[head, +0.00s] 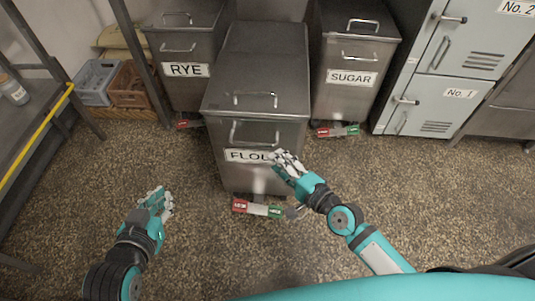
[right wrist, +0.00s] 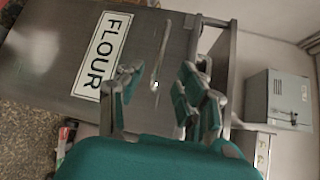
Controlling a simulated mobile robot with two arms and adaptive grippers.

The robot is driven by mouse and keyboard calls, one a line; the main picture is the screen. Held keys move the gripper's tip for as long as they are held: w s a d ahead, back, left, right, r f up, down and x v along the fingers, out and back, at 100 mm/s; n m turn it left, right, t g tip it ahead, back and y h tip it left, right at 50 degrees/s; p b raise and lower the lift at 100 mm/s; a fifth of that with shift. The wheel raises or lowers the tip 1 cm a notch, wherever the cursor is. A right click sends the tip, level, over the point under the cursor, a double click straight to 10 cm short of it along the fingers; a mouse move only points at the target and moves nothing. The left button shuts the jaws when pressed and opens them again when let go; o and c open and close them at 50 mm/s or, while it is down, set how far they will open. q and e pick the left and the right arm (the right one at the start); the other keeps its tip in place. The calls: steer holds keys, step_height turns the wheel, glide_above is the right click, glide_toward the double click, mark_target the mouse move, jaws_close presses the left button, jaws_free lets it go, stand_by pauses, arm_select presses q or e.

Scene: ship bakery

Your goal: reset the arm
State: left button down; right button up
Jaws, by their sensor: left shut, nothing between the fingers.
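My left gripper (head: 160,200) is shut and empty, held above the speckled floor left of the flour bin (head: 262,60). My right gripper (head: 285,166) is in front of the bin's front face and covers the end of its FLOUR label (head: 242,156). In the right wrist view its two fingers (right wrist: 160,92) stand apart with nothing gripped. The bin's handle (right wrist: 162,55) shows beyond the gap between them. In the head view the gripper is below and right of that handle (head: 254,140). Whether it touches the bin front I cannot tell.
A RYE bin (head: 185,45) and a SUGAR bin (head: 355,50) stand behind on either side. Grey lockers (head: 430,100) are at the right. A shelf with a yellow edge (head: 38,130) and crates (head: 97,80) are at the left. The floor at the right is clear.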

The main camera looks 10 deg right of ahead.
steer(key=shift+s+d+r, duration=0.1)
steer(key=shift+s+d, duration=0.15)
steer(key=shift+s, duration=0.25)
